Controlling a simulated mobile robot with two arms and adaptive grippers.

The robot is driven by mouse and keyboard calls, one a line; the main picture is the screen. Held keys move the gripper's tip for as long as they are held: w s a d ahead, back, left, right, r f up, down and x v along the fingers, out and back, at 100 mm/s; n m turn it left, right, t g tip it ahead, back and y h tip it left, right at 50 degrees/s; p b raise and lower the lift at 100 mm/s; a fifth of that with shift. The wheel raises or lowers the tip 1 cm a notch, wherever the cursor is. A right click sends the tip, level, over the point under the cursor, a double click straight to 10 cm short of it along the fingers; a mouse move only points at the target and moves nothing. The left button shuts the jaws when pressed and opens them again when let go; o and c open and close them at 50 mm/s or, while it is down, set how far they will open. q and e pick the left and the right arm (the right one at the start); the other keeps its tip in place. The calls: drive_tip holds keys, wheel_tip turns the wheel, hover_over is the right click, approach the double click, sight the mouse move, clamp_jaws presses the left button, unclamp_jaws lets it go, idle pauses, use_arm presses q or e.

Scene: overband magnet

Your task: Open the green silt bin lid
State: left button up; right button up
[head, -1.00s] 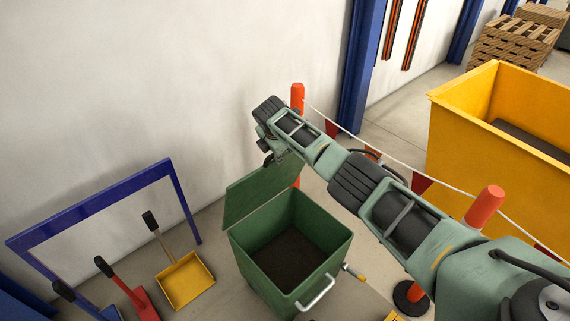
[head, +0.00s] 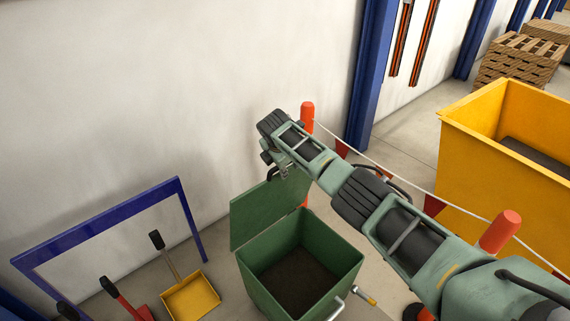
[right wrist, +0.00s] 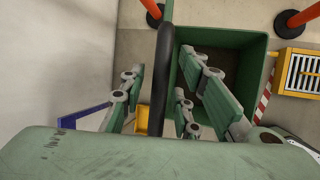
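The green silt bin (head: 328,293) stands on the floor, with its dark inside showing. Its green lid (head: 262,212) stands steeply raised along the far left rim, so the bin is open. My right gripper (head: 277,163) is at the lid's upper edge, mostly hidden behind my wrist. In the right wrist view its fingers (right wrist: 160,85) are spread apart with nothing visibly clamped; the bin (right wrist: 232,38) lies beyond them. I cannot tell whether the gripper touches the lid. My left gripper is not in view.
A blue rack (head: 100,222) with a yellow shovel (head: 192,299) and other tools stands at the left. Orange posts (head: 307,116) carry a flagged line behind my right arm. A yellow skip (head: 480,165) is at the right. A white wall (head: 180,90) closes off the back.

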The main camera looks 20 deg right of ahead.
drive_tip(key=shift+s+a+r, duration=0.2)
drive_tip(key=shift+r, duration=0.25)
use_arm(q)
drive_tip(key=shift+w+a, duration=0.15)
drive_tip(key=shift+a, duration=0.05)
use_arm(e)
drive_tip(key=v, duration=1.1)
drive_tip(key=shift+s+d+f, duration=0.1)
drive_tip(key=shift+f, duration=0.05)
